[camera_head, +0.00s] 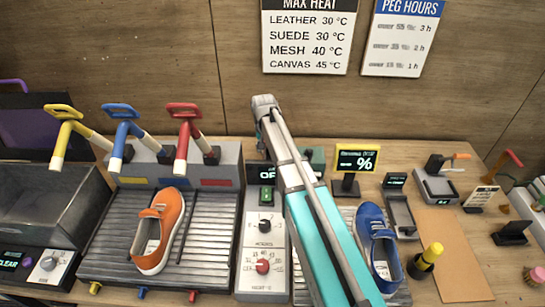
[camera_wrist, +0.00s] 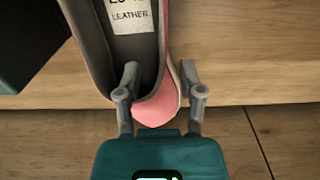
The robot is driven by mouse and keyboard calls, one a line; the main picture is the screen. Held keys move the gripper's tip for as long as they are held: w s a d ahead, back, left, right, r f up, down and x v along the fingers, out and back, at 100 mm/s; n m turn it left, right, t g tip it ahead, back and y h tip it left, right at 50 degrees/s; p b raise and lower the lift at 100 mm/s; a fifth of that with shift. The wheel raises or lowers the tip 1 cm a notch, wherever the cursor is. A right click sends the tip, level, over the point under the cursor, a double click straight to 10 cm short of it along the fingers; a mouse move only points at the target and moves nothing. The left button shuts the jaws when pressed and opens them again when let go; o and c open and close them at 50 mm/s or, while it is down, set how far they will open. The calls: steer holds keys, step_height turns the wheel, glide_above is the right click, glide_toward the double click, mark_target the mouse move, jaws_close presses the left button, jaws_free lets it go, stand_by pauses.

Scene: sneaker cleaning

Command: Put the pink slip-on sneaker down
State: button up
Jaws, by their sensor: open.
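The pink slip-on sneaker (camera_wrist: 157,111) is in the wrist view, running from the top edge down to its pink rounded end. A white label reading "LEATHER" shows inside its grey interior. My gripper (camera_wrist: 159,72) is open, with one finger on each side of that end. The left finger overlaps the sneaker's edge in the picture, and the right finger is close beside it. I cannot tell whether either finger touches. Light wood lies behind the sneaker; contact beneath it is not clear. In the head view my arm hides the sneaker and gripper.
In the head view, an orange sneaker (camera_head: 158,232) lies on the left ribbed rack, below yellow, blue and red levers (camera_head: 183,140). A blue sneaker (camera_head: 377,247) lies right of my arm. A percent display (camera_head: 355,160) and a yellow-topped bottle (camera_head: 427,260) stand nearby.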

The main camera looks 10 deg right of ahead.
steer(key=shift+f+b, duration=1.45)
steer(key=shift+f, duration=0.35)
steer(key=shift+c, duration=0.3)
jaws_close()
